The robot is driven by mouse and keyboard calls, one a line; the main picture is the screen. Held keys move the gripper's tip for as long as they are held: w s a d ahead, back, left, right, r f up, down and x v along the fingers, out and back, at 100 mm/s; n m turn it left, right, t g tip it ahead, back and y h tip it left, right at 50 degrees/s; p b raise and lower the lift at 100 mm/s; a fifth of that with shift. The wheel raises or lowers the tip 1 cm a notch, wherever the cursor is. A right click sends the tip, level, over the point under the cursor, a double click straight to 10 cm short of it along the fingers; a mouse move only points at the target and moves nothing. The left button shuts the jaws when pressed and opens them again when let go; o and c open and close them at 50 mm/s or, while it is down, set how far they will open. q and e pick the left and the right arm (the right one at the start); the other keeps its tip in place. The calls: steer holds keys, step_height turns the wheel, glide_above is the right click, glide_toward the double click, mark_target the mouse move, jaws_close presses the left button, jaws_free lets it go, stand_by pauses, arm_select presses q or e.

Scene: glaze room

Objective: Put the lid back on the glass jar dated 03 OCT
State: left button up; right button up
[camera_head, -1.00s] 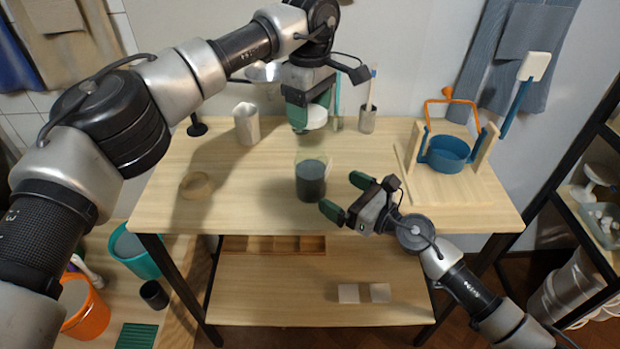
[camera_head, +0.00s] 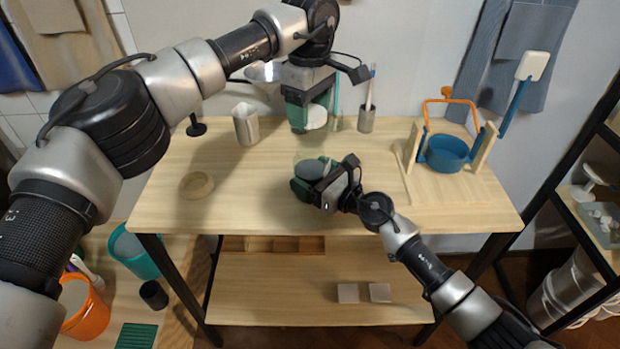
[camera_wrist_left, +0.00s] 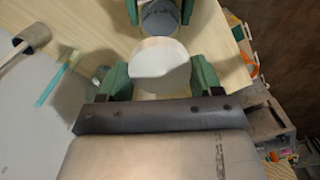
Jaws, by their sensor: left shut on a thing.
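A glass jar (camera_head: 309,166) with dark grey contents stands on the wooden table, partly hidden by my right gripper. No date can be read on it. My right gripper (camera_head: 314,177) has its green fingers on either side of the jar; whether they press on the glass is unclear. In the left wrist view the jar (camera_wrist_left: 160,20) shows between those fingers. My left gripper (camera_head: 307,113) is shut on a round white lid (camera_head: 316,117), held above and behind the jar. The lid (camera_wrist_left: 160,65) also shows between the green fingers in the left wrist view.
A white faceted vase (camera_head: 246,126) and a brush cup (camera_head: 366,121) stand at the back. A blue pot (camera_head: 446,153) in a wooden frame stands at right. The front left is clear.

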steer(key=c, duration=0.9)
arm_select(q)
steer(key=shift+f, duration=2.45)
arm_select(e)
steer(key=shift+c, duration=0.2)
arm_select(q)
steer(key=shift+f, duration=0.9)
steer(key=shift+f, duration=0.5)
